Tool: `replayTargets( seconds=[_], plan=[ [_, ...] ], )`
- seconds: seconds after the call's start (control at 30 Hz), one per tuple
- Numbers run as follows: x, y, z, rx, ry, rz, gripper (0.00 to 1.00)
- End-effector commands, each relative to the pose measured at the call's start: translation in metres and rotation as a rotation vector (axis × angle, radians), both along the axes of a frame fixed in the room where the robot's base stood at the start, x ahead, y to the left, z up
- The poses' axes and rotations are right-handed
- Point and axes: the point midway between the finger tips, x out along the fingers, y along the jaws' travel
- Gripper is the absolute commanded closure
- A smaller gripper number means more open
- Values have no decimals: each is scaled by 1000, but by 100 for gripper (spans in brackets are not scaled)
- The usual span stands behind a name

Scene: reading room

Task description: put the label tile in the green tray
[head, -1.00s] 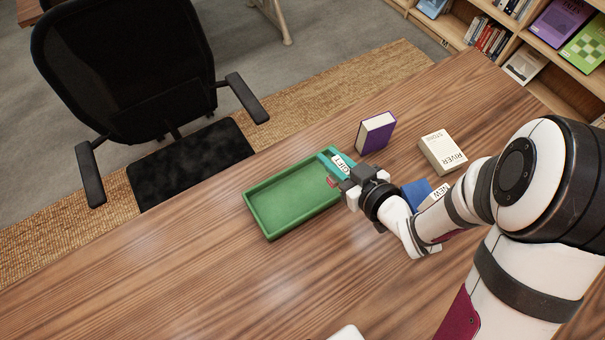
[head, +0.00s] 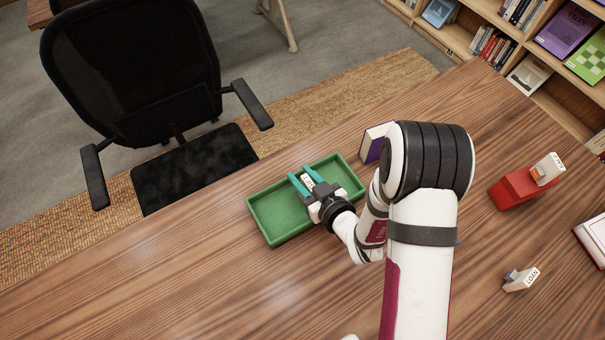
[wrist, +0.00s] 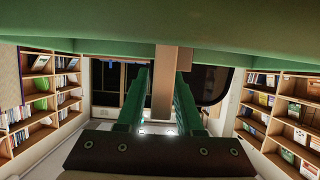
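The green tray (head: 265,213) lies on the wooden table in the head view, left of my arm. My gripper (head: 304,180) reaches over the tray with its teal fingers on either side of the label tile (head: 308,183), a small pale piece with dark lettering. The gripper appears shut on the tile, inside the tray's outline. In the wrist view the tile (wrist: 166,85) shows as a tan block between the fingers, and green, probably the tray's, spans the top. I cannot tell whether the tile touches the tray floor.
A purple book (head: 373,145) stands just beyond the tray's right end, partly behind my arm. A red block with a pale piece on it (head: 515,188), a LOAN tile (head: 521,279) and a book (head: 594,238) lie to the right. The table left of the tray is clear.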

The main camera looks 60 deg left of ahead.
Motion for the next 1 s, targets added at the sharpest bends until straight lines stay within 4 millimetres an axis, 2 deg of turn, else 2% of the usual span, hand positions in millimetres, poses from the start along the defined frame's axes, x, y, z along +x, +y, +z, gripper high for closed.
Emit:
replayTargets(
  seconds=[0.07, 0.37, 0.6, 0.7, 1.0],
  plan=[
    [0, 0, 0, 0, 0, 0, 50],
    [0, 0, 5, 1, -1, -1, 50],
    [1, -49, 24, 0, 1, -6, 50],
    [1, -63, 29, 0, 0, -3, 50],
    [0, -70, 32, 0, 0, 1, 50]
  ],
)
